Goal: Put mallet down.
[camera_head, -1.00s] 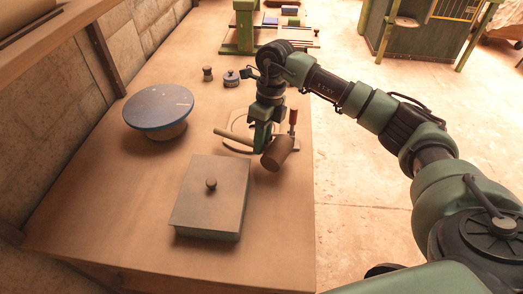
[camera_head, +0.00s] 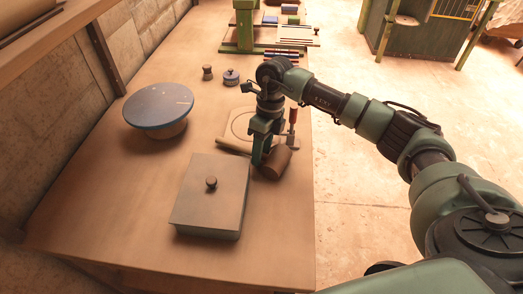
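The wooden mallet (camera_head: 276,163) has a thick brown cylindrical head and a pale handle that points left. It lies low at the table's right side and looks to be at or very near the tabletop. My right gripper (camera_head: 259,157) points down over the handle, just left of the head. It appears shut on the handle, though its fingers hide that stretch of it. My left gripper is not in view.
A grey lidded box (camera_head: 210,195) stands in front of the mallet. A round turntable (camera_head: 158,106) is at the left. Behind the gripper lie a board with a ring (camera_head: 238,124) and a red-handled tool (camera_head: 293,117). A small lidded pot (camera_head: 231,77) and green press (camera_head: 244,27) stand farther back.

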